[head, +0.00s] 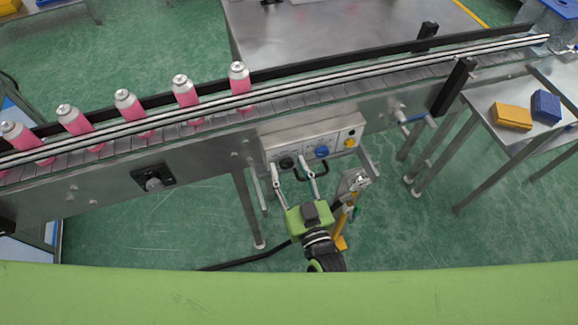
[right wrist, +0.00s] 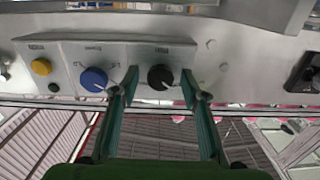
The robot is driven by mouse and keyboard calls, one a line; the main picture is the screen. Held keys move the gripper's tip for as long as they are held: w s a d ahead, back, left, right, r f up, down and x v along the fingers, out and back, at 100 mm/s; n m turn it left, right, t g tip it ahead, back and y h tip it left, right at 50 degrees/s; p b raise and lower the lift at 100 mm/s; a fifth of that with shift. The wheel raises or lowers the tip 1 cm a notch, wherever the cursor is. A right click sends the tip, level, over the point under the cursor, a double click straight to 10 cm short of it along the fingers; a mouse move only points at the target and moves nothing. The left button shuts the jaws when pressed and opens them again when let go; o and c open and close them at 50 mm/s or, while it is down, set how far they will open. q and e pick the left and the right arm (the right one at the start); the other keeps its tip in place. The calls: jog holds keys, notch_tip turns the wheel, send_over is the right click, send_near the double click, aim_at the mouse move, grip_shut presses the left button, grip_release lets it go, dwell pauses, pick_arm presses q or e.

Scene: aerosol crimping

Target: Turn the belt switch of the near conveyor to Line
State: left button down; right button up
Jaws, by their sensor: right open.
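A grey control panel (head: 268,142) is on the front of the near conveyor (head: 205,152). It carries a black knob (head: 287,163), a blue knob (head: 321,152) and a yellow button (head: 350,143). Its labels are too small to read, so I cannot tell which knob is the belt switch. My right gripper (head: 292,169) is open at the panel. In the right wrist view its fingertips lie on either side of the black knob (right wrist: 160,77), with gaps visible. A pale mark on that knob points down and right there. My left gripper is not in view.
Several pink cans (head: 240,85) stand on the belt at the left. Another dark knob (head: 154,184) sits on the conveyor's side, left of the panel. A side table (head: 490,88) at the right holds a yellow block (head: 511,117) and a blue block (head: 546,106).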

jog(key=shift+w+a, duration=0.1)
jog(key=shift+w, duration=0.05)
jog(key=c, duration=1.1)
jog(key=shift+m, duration=0.4)
jog(key=m+p, duration=0.1)
jog(key=m, duration=0.3)
jog(key=shift+m, duration=2.5)
